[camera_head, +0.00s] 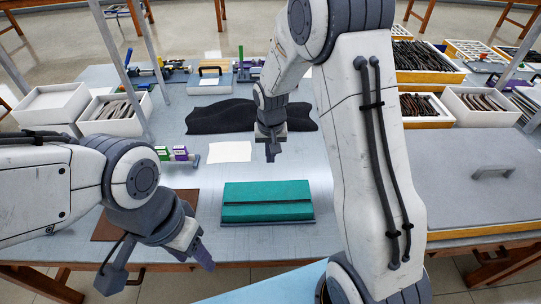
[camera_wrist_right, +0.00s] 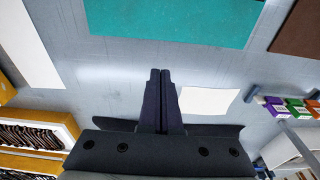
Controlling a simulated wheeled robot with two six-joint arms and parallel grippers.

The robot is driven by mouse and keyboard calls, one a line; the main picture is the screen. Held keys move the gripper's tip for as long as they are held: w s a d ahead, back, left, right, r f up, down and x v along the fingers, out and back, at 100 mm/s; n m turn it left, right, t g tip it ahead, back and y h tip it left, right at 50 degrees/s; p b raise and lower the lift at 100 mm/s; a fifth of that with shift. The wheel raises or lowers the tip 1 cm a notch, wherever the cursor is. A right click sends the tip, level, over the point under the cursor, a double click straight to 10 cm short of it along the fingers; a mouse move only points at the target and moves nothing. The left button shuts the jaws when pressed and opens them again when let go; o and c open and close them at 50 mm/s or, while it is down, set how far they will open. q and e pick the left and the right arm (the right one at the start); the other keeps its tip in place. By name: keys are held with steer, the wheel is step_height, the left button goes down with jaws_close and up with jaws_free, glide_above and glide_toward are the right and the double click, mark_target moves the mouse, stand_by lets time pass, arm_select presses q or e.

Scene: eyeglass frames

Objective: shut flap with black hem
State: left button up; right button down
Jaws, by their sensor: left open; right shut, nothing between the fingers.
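A teal folded case (camera_head: 267,191) lies flat on the table in front of me. A crease runs across it, and a dark edge shows along its near side. Its teal surface also shows at the top of the right wrist view (camera_wrist_right: 180,18). My left gripper (camera_head: 158,266) is open and empty, low at the table's near edge, left of the case.
A white sheet (camera_head: 230,152) and a black wavy cloth (camera_head: 205,117) lie beyond the case. A brown mat (camera_head: 107,228) is partly under my left arm. White boxes (camera_head: 90,127) stand at the back left. A grey board with a handle (camera_head: 485,190) lies right.

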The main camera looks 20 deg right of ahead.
step_height(320, 180, up, 5)
steer(key=p, duration=0.4)
steer(key=s+a+f+b, duration=0.2)
steer(key=s+f+b, duration=0.2)
steer(key=s, duration=0.5)
steer(key=shift+s+a+f, duration=0.15)
steer(key=shift+a, duration=0.2)
steer(key=s+a+r+n, duration=0.5)
steer(key=s, duration=0.4)
steer(key=s+a+r+n+g+y, duration=0.1)
steer(key=s+a+r+n, duration=0.4)
steer(key=s, duration=0.5)
steer(key=shift+a+r, duration=0.3)
steer(key=shift+r, duration=0.3)
